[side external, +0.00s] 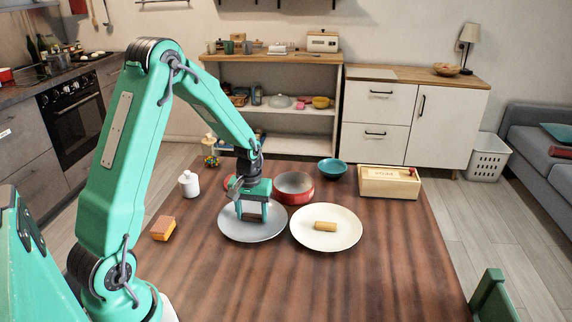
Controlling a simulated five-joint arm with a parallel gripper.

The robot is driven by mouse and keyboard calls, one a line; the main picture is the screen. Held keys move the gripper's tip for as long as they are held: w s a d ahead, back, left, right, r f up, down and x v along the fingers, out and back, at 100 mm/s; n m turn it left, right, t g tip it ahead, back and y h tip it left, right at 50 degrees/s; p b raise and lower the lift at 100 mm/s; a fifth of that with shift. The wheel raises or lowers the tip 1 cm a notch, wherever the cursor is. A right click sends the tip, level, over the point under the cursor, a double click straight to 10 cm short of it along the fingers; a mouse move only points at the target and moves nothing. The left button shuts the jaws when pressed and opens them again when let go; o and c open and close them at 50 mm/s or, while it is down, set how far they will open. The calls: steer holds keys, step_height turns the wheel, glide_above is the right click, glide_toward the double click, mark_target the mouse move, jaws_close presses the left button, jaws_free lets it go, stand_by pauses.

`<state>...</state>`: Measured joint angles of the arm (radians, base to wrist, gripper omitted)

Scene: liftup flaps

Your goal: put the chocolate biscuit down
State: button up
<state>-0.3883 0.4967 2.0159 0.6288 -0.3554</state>
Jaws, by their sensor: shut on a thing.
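My gripper (252,211) points down, low over the grey-blue plate (232,232) on the left. Its jaws are shut on the chocolate biscuit, which the fingers mostly hide. I cannot tell whether the biscuit touches the plate. A cream plate (342,240) stands just to the right, with a tan, roll-shaped piece (325,226) lying on it.
A red pot (294,188) stands close behind my gripper, with a teal bowl (332,169) and a wooden box (390,182) farther right. A white jar (189,184) and an orange-brown sponge (163,228) stand left. The table's front is clear.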

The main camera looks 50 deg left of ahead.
mark_target(252, 216)
steer(key=shift+f, duration=0.1)
steer(key=o, duration=1)
steer(key=shift+c, duration=0.2)
step_height(252, 216, up, 12)
stand_by(0.7)
